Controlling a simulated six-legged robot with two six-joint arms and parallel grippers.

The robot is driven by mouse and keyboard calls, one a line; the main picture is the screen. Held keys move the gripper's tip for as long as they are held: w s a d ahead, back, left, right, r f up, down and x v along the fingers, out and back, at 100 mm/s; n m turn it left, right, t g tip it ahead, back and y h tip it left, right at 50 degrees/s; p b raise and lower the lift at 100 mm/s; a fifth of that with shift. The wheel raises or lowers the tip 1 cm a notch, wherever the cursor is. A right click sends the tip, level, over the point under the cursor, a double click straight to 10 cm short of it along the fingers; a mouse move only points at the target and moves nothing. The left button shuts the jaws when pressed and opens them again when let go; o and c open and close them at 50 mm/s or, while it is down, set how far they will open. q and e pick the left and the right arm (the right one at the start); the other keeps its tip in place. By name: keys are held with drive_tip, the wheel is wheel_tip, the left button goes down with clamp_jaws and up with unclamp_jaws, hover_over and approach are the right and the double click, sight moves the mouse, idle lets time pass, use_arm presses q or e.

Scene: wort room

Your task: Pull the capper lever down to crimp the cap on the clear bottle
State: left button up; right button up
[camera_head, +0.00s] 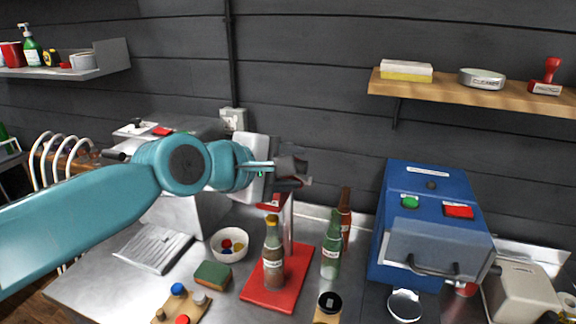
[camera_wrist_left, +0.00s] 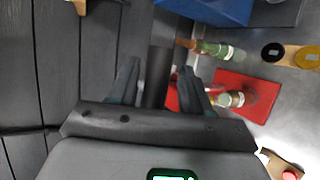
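The capper has a red base plate (camera_head: 255,297) on the steel bench and a pale upright column with a red part near its top. The clear bottle (camera_head: 273,257), with a brownish top and a label, stands upright on the base plate. It also shows in the wrist view (camera_wrist_left: 236,99). My left gripper (camera_head: 290,170) is above and behind the bottle, at the top of the capper. In the wrist view its two fingers (camera_wrist_left: 160,85) are apart, with a dark bar (camera_wrist_left: 159,72), seemingly the lever, between them. Contact with it is unclear. My right gripper is not in view.
A green bottle (camera_head: 331,252) and a brown bottle (camera_head: 345,212) stand right of the capper. A blue machine (camera_head: 430,190) is farther right. A white bowl (camera_head: 229,257), a green sponge (camera_head: 212,275) and a wooden cap board (camera_head: 170,308) lie left. A wooden shelf (camera_head: 480,96) hangs above right.

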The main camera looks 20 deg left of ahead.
use_arm(q)
drive_tip(key=shift+s+a, duration=0.1)
drive_tip(key=shift+s, duration=0.05)
drive_tip(key=b+v, duration=0.2)
drive_tip(key=v, duration=1.4)
drive_tip(key=shift+r, duration=0.1)
